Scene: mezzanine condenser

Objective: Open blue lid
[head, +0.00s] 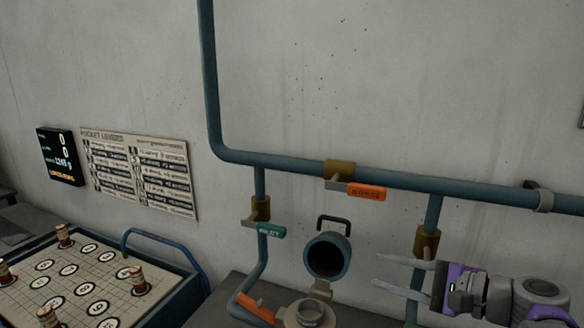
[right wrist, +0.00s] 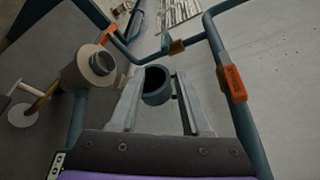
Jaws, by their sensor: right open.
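The blue lid (head: 328,256) is a short, hollow blue cylinder with a dark inside facing me and a black handle (head: 334,222) above it. It stands tilted up on a small bracket behind the grey round neck (head: 310,314), whose opening is uncovered. My right gripper (head: 378,270) is open and empty, to the right of the lid and apart from it. In the right wrist view the lid (right wrist: 156,86) shows between the two fingers, beyond them. My left gripper is not in view.
Blue pipes (head: 290,163) run along the wall. A game board (head: 75,281) with several pegs lies at left. The wall above is clear.

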